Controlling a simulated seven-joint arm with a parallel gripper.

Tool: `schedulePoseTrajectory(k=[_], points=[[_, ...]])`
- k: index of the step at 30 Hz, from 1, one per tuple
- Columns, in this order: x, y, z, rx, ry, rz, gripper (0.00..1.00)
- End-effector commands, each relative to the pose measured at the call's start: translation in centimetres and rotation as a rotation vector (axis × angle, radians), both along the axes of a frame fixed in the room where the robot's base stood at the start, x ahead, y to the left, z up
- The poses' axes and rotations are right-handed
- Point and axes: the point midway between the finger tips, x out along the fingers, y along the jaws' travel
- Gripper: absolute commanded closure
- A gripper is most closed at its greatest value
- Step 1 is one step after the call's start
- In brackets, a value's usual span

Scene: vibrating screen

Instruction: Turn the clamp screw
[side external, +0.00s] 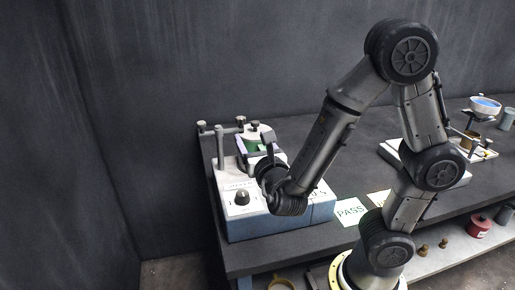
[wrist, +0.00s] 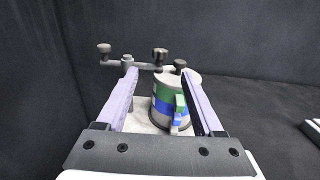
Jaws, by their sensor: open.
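The vibrating screen's white and blue base (side external: 285,220) has a black dial (side external: 242,197) on its front. A grey clamp post (side external: 220,145) rises at its left, and a cross bar with dark knobs reaches over a round green and blue sieve stack (wrist: 170,103) with a pale lid. In the wrist view, the knobs are a left one (wrist: 103,48), a middle one (wrist: 160,54) and a right one (wrist: 180,65) by the lid. I cannot tell which knob is the clamp screw. My gripper (wrist: 159,73) is open, its two purple fingers apart, with the stack showing between and beyond them. No knob is gripped.
A PASS card (side external: 350,211) lies on the dark bench right of the machine. A white scale with a blue-filled bowl (side external: 485,105) stands at the far right. The lower shelf holds a red pot (side external: 479,227) and small weights. A dark wall stands behind.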

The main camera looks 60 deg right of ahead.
Motion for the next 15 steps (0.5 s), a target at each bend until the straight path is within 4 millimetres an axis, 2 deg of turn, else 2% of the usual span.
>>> schedulePoseTrajectory(k=[6,15], points=[[-1.8,1.9,0.0,-0.001,0.001,0.005,0.31],[-2.9,2.7,0.0,-0.001,0.001,0.0,0.31]])
